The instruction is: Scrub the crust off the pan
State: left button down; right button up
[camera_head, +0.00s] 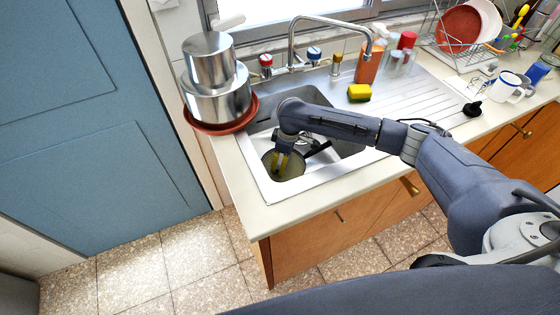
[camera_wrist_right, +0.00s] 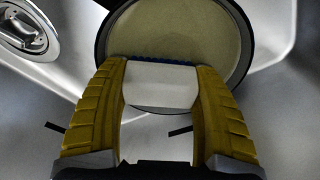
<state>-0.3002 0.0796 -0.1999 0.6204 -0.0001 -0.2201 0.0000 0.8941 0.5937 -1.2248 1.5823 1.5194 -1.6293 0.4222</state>
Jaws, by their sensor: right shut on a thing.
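The pan (camera_head: 293,170) lies in the sink basin, with a dark rim and an olive-beige inside. In the right wrist view the pan (camera_wrist_right: 185,40) fills the upper middle, its inside evenly beige. No separate crust patch can be made out. My right gripper (camera_head: 283,160) reaches down into the sink over the pan. In the wrist view its yellow fingers (camera_wrist_right: 161,90) are shut on a white block (camera_wrist_right: 160,85) with a blue strip along its far edge, probably a scrubbing brush. Whether it touches the pan is unclear. My left gripper is not in view.
Steel pots (camera_head: 215,85) stand on a reddish dish (camera_head: 222,127) left of the sink (camera_head: 262,120). The faucet (camera_head: 292,45) arches behind. A yellow-green sponge (camera_head: 359,93) lies on the drainboard (camera_head: 420,95). A dish rack (camera_head: 470,40) and mugs (camera_head: 505,87) stand right.

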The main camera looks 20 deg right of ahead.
aim_at(285, 173)
jog(key=shift+s+d, duration=0.25)
jog(key=shift+s, duration=0.65)
jog(key=shift+s+d, duration=0.2)
jog(key=shift+s, duration=0.65)
jog(key=shift+s+f, duration=0.1)
jog(key=shift+w+a, duration=0.2)
jog(key=shift+w, duration=0.75)
jog(key=shift+w+a, duration=0.15)
jog(key=shift+w, duration=0.75)
jog(key=shift+r, duration=0.2)
jog(key=shift+r, duration=2.9)
jog(key=shift+r, duration=0.15)
